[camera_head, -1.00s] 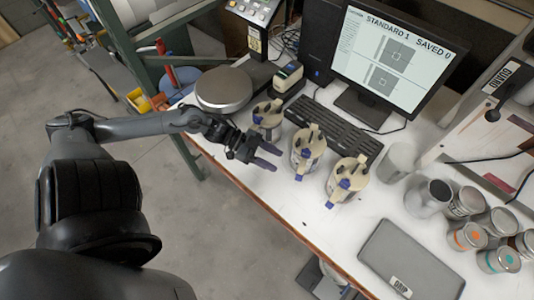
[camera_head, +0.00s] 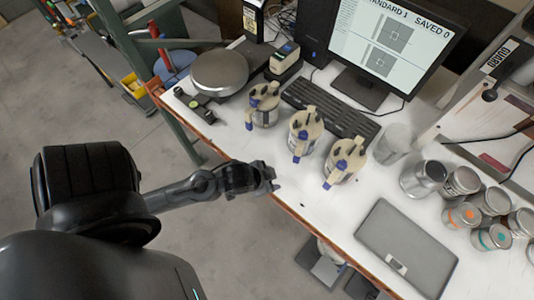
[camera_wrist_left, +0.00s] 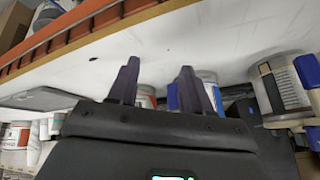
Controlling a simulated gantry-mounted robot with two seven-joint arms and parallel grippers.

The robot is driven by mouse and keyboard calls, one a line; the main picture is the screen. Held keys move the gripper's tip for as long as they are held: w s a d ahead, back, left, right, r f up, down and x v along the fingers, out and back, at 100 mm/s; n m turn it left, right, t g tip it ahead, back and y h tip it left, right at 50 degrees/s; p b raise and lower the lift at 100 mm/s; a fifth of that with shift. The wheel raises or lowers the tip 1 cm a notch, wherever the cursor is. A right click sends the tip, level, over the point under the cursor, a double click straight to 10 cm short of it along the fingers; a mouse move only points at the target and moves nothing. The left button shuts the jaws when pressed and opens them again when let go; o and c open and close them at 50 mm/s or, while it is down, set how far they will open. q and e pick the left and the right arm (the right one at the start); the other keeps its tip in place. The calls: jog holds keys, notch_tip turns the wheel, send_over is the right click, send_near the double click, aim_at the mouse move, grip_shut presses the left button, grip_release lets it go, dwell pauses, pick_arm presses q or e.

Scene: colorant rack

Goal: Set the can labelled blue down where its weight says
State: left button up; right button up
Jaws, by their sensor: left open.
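My left gripper (camera_head: 268,178) is over the table's front edge, in front of the three beige-topped canisters. In the left wrist view its two dark fingers (camera_wrist_left: 155,88) are apart with nothing between them. Several grey cans stand at the right of the table. One has an orange mark (camera_head: 461,216) and one a teal mark (camera_head: 491,238). I cannot read a blue label on any can. The canisters, left (camera_head: 263,104), middle (camera_head: 305,132) and right (camera_head: 345,160), have blue-purple parts. A round grey scale pan (camera_head: 220,72) stands at the back left. My right gripper is not in view.
A black keyboard (camera_head: 330,115) lies behind the canisters, below a monitor (camera_head: 392,35). A flat grey plate (camera_head: 407,249) lies at the front right. A translucent cup (camera_head: 394,143) stands near the cans. White table is bare between the canisters and the plate.

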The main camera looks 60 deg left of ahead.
pick_arm(q)
jog(key=s+d+r+g, duration=0.2)
jog(key=s+d, duration=0.2)
jog(key=shift+d+r+n+g+h, duration=0.2)
jog(key=shift+d+n+g+h, duration=0.15)
jog(key=shift+n+g+h, duration=0.05)
notch_tip(320, 180, up, 18)
jog(key=p, duration=1.8)
